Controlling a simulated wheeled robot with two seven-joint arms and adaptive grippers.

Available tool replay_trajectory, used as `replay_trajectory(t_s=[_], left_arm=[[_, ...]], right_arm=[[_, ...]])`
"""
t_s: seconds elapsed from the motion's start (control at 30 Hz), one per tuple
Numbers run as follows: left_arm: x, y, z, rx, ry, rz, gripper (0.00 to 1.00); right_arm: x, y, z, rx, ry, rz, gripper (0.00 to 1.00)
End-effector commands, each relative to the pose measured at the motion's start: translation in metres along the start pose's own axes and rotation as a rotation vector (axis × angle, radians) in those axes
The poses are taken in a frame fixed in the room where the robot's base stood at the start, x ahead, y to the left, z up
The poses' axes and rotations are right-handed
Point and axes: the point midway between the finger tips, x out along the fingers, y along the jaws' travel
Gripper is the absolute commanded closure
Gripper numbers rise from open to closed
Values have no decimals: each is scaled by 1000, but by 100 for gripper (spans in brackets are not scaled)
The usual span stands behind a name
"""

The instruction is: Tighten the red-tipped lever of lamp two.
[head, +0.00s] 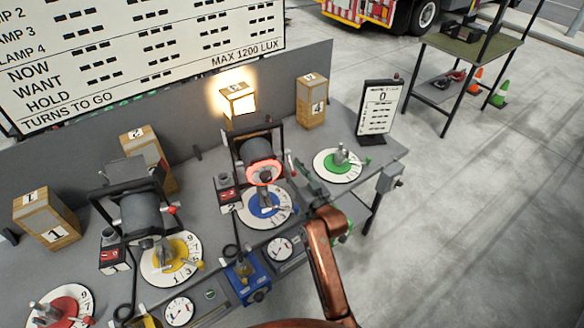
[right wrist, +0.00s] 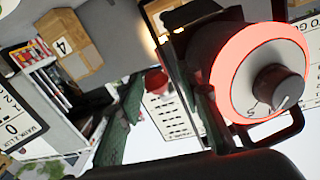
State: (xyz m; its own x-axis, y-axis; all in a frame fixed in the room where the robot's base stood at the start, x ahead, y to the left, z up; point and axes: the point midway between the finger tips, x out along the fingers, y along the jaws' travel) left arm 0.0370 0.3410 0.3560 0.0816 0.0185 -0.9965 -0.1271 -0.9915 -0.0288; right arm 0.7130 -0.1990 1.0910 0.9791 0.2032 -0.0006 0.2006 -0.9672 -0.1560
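Lamp two (head: 262,150), a dark lamp in a black yoke with a glowing red front ring, stands mid-bench behind the blue-centred dial. In the right wrist view its red ring (right wrist: 228,80) and dark front knob fill the right side. The lever's red tip (right wrist: 157,82) shows there between my two green fingers, with a gap to the left finger; I cannot tell whether the right finger touches it. My right gripper (right wrist: 165,105) is open beside the lamp's yoke. My left gripper is out of view.
A second lamp (head: 140,210) with its own red-tipped lever (head: 171,210) stands to the left. Numbered boxes line the back, including box four (head: 311,105) and a brightly lit one (head: 238,100). A small sign (head: 380,108) stands at the bench's right end.

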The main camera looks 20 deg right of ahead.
Motion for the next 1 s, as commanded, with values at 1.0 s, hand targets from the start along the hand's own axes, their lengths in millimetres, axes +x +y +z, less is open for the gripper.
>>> replay_trajectory(t_s=[1.0], left_arm=[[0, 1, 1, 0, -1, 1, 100]], right_arm=[[0, 0, 0, 0, 0, 0, 100]])
